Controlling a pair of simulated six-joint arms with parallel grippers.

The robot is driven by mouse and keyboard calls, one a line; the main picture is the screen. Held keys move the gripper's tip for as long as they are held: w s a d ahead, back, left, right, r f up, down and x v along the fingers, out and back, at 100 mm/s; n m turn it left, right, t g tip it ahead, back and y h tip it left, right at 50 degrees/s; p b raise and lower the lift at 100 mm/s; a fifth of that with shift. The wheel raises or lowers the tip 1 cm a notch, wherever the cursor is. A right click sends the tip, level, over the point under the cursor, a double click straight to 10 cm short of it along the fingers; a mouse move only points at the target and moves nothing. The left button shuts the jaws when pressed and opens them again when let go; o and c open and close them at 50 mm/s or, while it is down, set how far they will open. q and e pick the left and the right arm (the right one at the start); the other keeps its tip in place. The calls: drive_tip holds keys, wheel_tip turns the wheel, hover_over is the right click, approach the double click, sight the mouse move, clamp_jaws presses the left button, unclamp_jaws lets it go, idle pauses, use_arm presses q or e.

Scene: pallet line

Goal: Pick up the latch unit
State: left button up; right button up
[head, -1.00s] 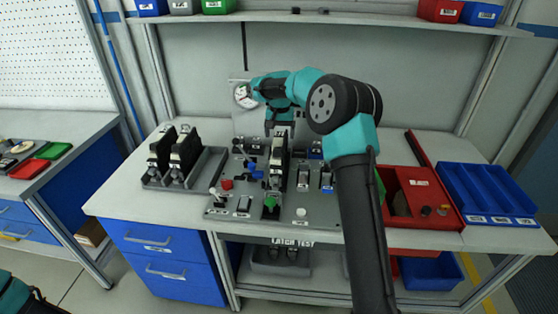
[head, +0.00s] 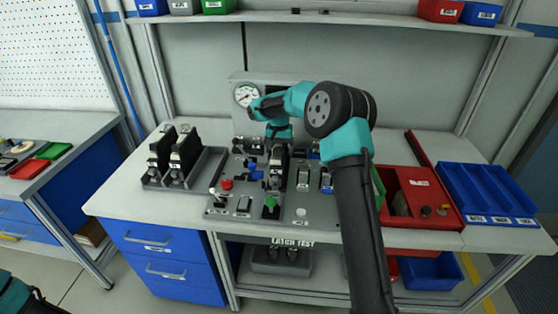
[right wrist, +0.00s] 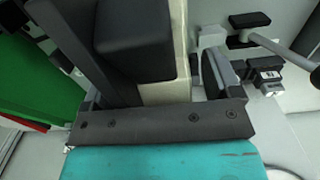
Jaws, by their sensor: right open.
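A black latch unit (head: 274,175) stands upright at the middle of the grey test panel (head: 230,211), partly hidden by my right gripper (head: 278,148) just above and around its top. In the right wrist view, a black block on a cream-coloured body (right wrist: 165,92) fills the space between the dark fingers of my right gripper (right wrist: 150,85). The jaws are open, and I cannot tell whether either finger touches it. Two more black latch units (head: 159,152) (head: 184,155) stand in a grey tray left of the panel. Only a bit of my left arm shows at the bottom left.
The panel carries a lever, buttons and switches, with a gauge (head: 245,95) behind. A red box (head: 412,190) and a blue divided tray (head: 485,190) sit to the right. A shelf (head: 330,18) with bins runs above. Bench is free at the left front.

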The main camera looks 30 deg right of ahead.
drive_tip(key=shift+f, duration=0.1)
idle(0.4)
drive_tip(key=c, duration=1.5)
drive_tip(key=shift+c, duration=0.2)
wheel_tip(320, 180, up, 10)
idle(0.3)
wheel_tip(320, 180, up, 7)
idle(0.7)
